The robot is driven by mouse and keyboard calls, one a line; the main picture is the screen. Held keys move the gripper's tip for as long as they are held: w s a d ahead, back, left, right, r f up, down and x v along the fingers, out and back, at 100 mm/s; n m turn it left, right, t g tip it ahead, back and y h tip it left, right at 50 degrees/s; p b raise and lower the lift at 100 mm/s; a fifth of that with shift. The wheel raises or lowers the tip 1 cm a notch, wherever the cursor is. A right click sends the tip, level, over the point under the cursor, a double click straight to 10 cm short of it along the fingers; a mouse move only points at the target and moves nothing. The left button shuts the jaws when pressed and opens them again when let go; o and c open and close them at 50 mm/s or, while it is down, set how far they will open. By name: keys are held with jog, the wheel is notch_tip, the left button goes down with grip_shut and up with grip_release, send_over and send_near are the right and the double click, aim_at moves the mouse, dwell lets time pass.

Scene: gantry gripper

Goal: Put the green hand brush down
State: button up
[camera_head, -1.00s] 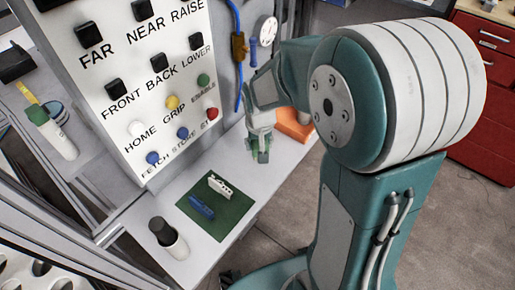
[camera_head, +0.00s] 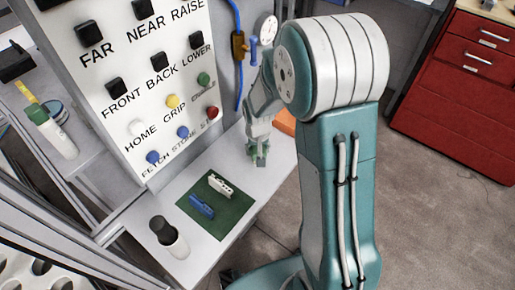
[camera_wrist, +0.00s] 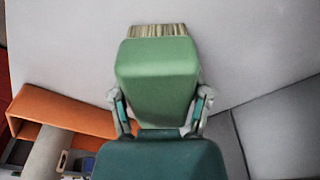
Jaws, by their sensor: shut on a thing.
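The green hand brush (camera_wrist: 158,70) fills the middle of the wrist view, with its pale bristles (camera_wrist: 157,30) at the top edge. My gripper (camera_wrist: 160,103) is shut on it, with a finger on each side. In the head view my gripper (camera_head: 258,150) is over the grey bench (camera_head: 222,185), and a small part of the green brush (camera_head: 260,160) shows at its tip. I cannot tell whether the bristles touch the bench.
A green mat (camera_head: 236,216) holds a white tool (camera_head: 220,184) and a blue tool (camera_head: 200,206). A dark-capped bottle (camera_head: 171,243) stands at the near left. An orange bin (camera_head: 285,122) is behind my gripper. The button panel (camera_head: 150,80) rises along the bench's left side.

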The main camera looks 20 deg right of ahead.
jog(key=shift+f, duration=0.2)
jog(key=o, duration=1)
jog(key=shift+f, duration=0.2)
jog(key=shift+r, duration=0.1)
jog(key=shift+r, duration=0.15)
jog(key=r, duration=0.4)
jog(key=s+r, duration=0.1)
jog(key=r, duration=0.7)
jog(key=shift+s+a+r, duration=0.15)
jog(key=shift+s+r, duration=0.1)
jog(key=shift+r, duration=0.05)
jog(key=s+r+n+t, duration=0.1)
jog(key=s+r+t, duration=0.1)
jog(key=s+r, duration=0.4)
jog(key=s+r+t, duration=0.2)
jog(key=s+r, duration=0.4)
jog(key=s, duration=0.7)
jog(key=shift+s+r+n, duration=0.15)
jog(key=shift+s+n, duration=0.15)
jog(key=shift+n, duration=0.1)
